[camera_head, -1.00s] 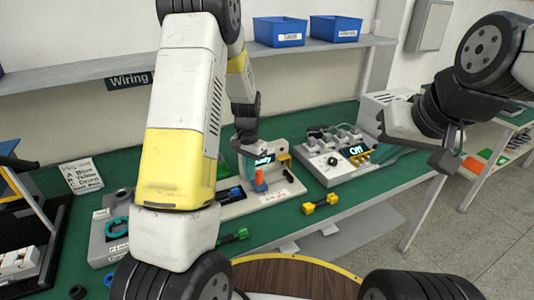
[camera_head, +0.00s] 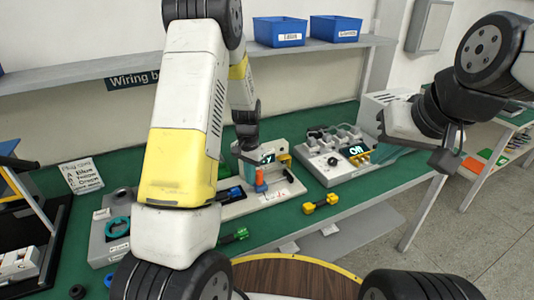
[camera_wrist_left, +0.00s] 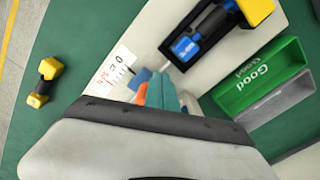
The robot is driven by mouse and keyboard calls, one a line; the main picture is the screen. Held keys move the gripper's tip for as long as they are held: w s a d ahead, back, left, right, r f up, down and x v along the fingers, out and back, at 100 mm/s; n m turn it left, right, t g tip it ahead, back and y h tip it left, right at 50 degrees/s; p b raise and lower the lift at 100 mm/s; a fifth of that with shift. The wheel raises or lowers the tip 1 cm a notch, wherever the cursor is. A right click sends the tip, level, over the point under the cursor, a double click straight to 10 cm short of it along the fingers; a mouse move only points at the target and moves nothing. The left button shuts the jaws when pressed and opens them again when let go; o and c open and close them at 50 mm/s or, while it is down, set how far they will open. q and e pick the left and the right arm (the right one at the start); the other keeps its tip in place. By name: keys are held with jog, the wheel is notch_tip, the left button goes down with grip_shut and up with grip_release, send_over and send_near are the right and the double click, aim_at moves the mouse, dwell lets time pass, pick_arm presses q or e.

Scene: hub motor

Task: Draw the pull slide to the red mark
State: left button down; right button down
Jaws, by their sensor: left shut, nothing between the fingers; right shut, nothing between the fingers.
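The pull slide shows as a small blue block (camera_head: 261,187) with an upright orange handle (camera_head: 260,175) on the pale fixture (camera_head: 232,210) in the head view. In the left wrist view the orange handle (camera_wrist_left: 142,94) and blue block (camera_wrist_left: 140,77) sit beside a white scale label (camera_wrist_left: 112,70) with red marking. My left gripper's teal fingers (camera_wrist_left: 165,92) are shut and empty, right beside the handle; I cannot tell whether they touch it. The wrist housing hides part of this area. My right gripper (camera_head: 401,155) is shut, empty and away from the fixture, at the right.
A yellow-and-black connector (camera_head: 321,203) lies near the table's front edge. A grey device (camera_head: 330,168) with a lit display stands right of the fixture. In the wrist view a green "Good" bin (camera_wrist_left: 262,75) and a blue-and-yellow part (camera_wrist_left: 205,35) in a black recess are close by.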

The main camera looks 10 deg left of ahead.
aim_at(261, 175)
pick_arm(q)
jog(key=shift+f, duration=0.4)
jog(key=shift+w+d+r, duration=0.1)
jog(key=shift+w+d, duration=0.45)
jog(key=shift+d, duration=0.2)
jog(key=shift+w+d+f, duration=0.1)
jog(key=shift+w+d, duration=0.4)
jog(key=shift+d, duration=0.3)
jog(key=shift+w+d+r, duration=0.1)
jog(key=shift+w+d, duration=0.45)
jog(key=shift+d, duration=0.2)
jog(key=shift+s+a, duration=0.1)
dwell(0.4)
jog(key=shift+s+a, duration=0.35)
jog(key=shift+a, duration=0.2)
jog(key=shift+r, duration=3.95)
jog(key=shift+r, duration=0.1)
